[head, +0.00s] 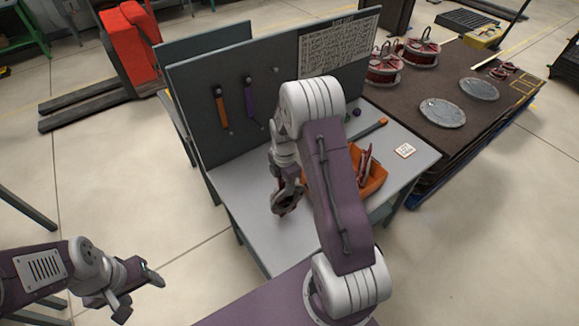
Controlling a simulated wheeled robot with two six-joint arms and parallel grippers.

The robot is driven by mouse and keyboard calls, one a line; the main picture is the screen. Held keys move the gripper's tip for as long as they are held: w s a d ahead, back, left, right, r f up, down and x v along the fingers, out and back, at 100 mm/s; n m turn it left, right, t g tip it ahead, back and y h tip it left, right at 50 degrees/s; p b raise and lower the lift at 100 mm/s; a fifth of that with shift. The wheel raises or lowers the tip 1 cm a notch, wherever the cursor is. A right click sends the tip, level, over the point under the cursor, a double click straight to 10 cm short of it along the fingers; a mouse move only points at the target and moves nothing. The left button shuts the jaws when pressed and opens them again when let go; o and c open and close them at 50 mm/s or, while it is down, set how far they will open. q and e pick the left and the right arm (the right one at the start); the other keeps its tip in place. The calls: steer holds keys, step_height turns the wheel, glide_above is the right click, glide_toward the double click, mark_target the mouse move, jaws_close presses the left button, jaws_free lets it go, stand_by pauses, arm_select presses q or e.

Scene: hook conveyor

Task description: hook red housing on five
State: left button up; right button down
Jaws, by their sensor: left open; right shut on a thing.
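My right gripper (286,203) is low over the grey workbench (256,237), left of the orange bin. It is shut on a small dark reddish thing, mostly hidden by the fingers; I cannot tell its exact shape or whether it touches the bench. My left gripper (139,291) is open and empty, out over the floor at the lower left. Two red housings with handles on top, one (384,69) nearer and one (417,50) behind it, stand on the dark table at the back right. No numbered hook or conveyor can be made out.
An orange bin (377,182) with red and pale parts stands on the bench, partly behind my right arm. A pegboard (200,101) with hanging tools backs the bench. Grey round plates (442,112) lie on the dark table (400,99). The bench's front left is clear.

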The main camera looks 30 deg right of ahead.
mark_target(282, 209)
steer(key=s+a+f, duration=0.2)
steer(key=a, duration=0.1)
steer(key=shift+s+p, duration=0.15)
steer(key=shift+p, duration=0.2)
step_height(282, 209, down, 4)
steer(key=shift+d+r+p, duration=0.1)
steer(key=shift+p, duration=0.65)
steer(key=c, duration=0.9)
jaws_free()
steer(key=shift+f, duration=0.2)
steer(key=shift+r, duration=0.1)
